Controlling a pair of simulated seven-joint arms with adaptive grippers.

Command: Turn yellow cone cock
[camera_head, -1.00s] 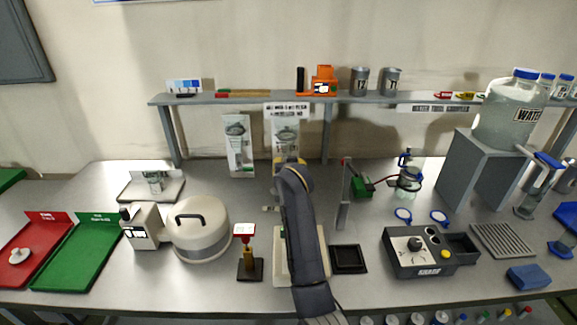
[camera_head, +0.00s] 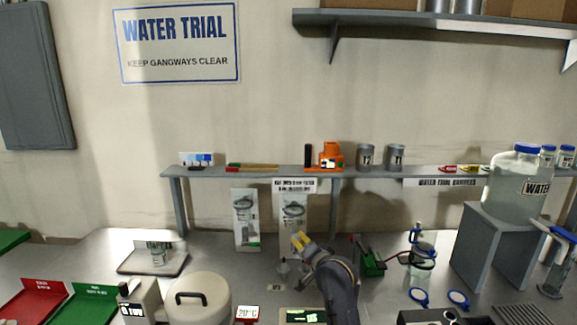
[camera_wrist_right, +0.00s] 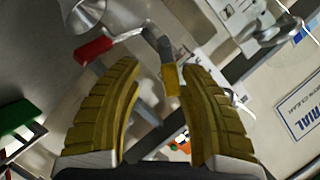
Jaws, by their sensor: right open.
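A yellow-tipped grey lever (camera_wrist_right: 171,80), apparently the yellow cone cock, shows between and beyond my fingers in the right wrist view. A red-ended handle (camera_wrist_right: 93,50) sits to its left on the same metal fitting. My right gripper (camera_head: 300,241) has yellow ribbed fingers and is open; it also shows in the right wrist view (camera_wrist_right: 160,105). Its fingers lie on either side of the yellow tip in that picture; I cannot tell whether they touch it. My left gripper is not in view.
A white round vessel (camera_head: 198,300) stands at the front left. A grey stand (camera_head: 500,245) bears a large water bottle (camera_head: 515,183). A shelf (camera_head: 285,172) runs along the back.

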